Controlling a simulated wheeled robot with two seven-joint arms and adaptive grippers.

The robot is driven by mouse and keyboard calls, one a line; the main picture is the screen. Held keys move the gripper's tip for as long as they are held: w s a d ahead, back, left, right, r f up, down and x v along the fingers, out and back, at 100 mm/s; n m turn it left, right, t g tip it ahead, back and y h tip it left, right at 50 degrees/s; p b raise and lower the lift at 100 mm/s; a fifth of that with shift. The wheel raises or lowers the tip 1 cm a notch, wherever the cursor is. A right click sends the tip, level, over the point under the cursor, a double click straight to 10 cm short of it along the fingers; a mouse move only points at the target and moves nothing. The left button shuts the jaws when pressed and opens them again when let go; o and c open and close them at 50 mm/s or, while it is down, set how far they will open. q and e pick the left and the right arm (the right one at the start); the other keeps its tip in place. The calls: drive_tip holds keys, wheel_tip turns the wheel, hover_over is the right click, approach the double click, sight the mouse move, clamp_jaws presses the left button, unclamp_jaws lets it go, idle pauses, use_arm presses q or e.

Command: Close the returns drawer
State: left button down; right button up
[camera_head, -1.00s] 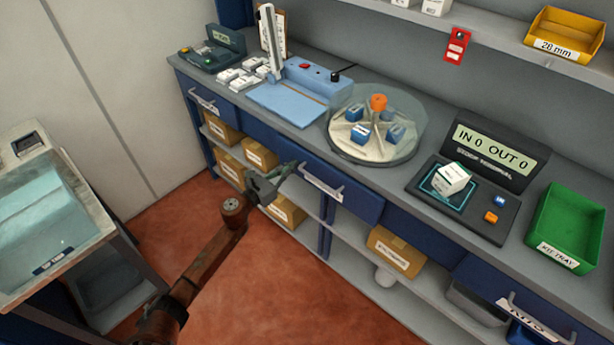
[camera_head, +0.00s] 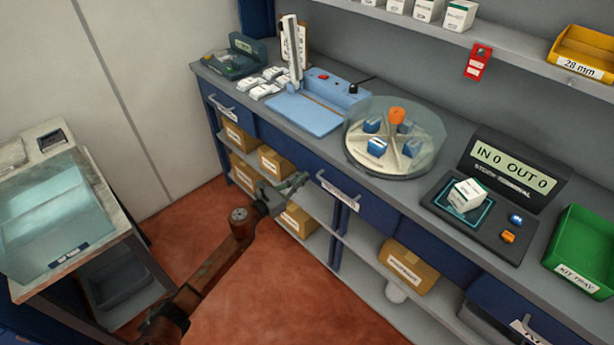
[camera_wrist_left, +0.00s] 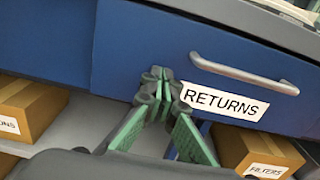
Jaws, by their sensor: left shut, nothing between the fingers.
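The returns drawer (camera_head: 358,208) is the blue front with a bar handle under the counter, in the middle of the head view. In the left wrist view its front (camera_wrist_left: 230,55) fills the upper right, with a RETURNS label (camera_wrist_left: 225,101) and a grey handle (camera_wrist_left: 245,75). It sits close to the cabinet face; I cannot tell whether a small gap is left. My left gripper (camera_head: 303,180) is shut and empty, its tips (camera_wrist_left: 160,76) at the drawer front, left of the label. Whether they touch it is unclear. My right gripper is not in view.
Cardboard boxes (camera_head: 408,268) stand on the open shelves below. The counter holds a clear round carousel (camera_head: 437,135), a stock terminal (camera_head: 510,170) and a green kit tray (camera_head: 585,245). A side table (camera_head: 128,222) stands at left. The red floor between is clear.

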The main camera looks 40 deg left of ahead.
use_arm(q)
drive_tip(key=s+a+p, duration=0.1)
drive_tip(key=s+a, duration=0.1)
drive_tip(key=s, duration=0.8)
drive_tip(key=shift+s, duration=0.15)
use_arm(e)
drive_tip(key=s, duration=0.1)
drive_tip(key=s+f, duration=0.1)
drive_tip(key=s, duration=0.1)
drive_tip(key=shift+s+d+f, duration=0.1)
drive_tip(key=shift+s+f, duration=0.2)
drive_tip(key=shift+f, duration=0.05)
use_arm(q)
drive_tip(key=shift+a+f, duration=0.1)
